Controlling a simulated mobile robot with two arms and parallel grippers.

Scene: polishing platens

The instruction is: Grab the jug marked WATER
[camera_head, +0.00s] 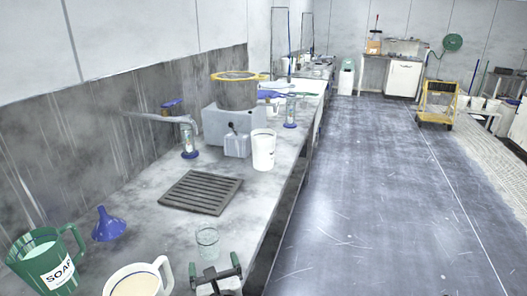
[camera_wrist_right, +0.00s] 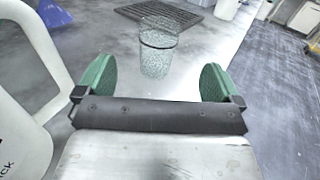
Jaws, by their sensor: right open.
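No label reading WATER can be made out in either view. A green jug marked SOAP (camera_head: 47,262) stands at the near left of the bench, with pale contents. A white jug with a handle (camera_head: 140,282) stands at the bottom edge, cut off; its side and handle also show at the left of the wrist view (camera_wrist_right: 22,125), with a partly cut-off dark label. My right gripper (camera_head: 215,268) is open and empty, to the right of the white jug. In the wrist view a clear beaker (camera_wrist_right: 157,52) stands beyond and between its green finger pads. My left gripper is not in view.
A blue funnel (camera_head: 108,226) and a dark slotted grate (camera_head: 201,192) lie on the bench. A white container (camera_head: 263,150) stands beside a grey machine (camera_head: 228,125) farther back. The bench edge drops to open floor (camera_head: 370,200) on the right.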

